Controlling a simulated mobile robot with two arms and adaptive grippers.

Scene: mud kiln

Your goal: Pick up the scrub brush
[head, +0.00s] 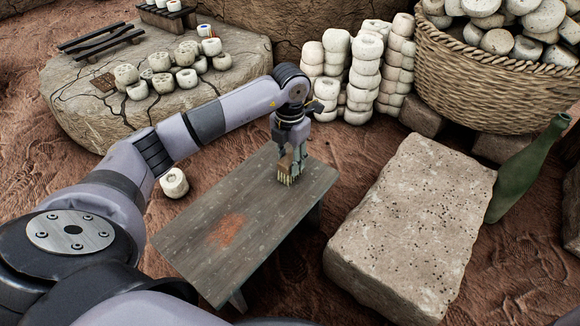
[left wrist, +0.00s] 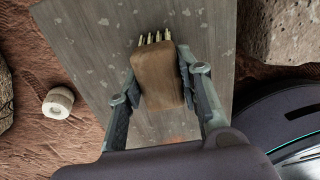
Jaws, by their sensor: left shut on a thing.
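The scrub brush has a brown wooden block and pale bristles. In the head view the brush (head: 285,172) is at the far end of a low grey wooden bench (head: 190,240), bristles pointing down. My left gripper (head: 291,160) reaches down over it. In the left wrist view the brush (left wrist: 157,78) sits between the two fingers of the left gripper (left wrist: 160,82), which are shut on its sides. I cannot tell whether the bristles touch the bench top. My right gripper is in neither view.
A reddish powder patch (head: 227,230) lies on the bench. A pale stone block (head: 410,230) and a green bottle (head: 525,170) stand to the right. Stacked clay rings (head: 365,75) and a wicker basket (head: 490,85) are behind. A single clay ring (head: 174,183) lies left of the bench.

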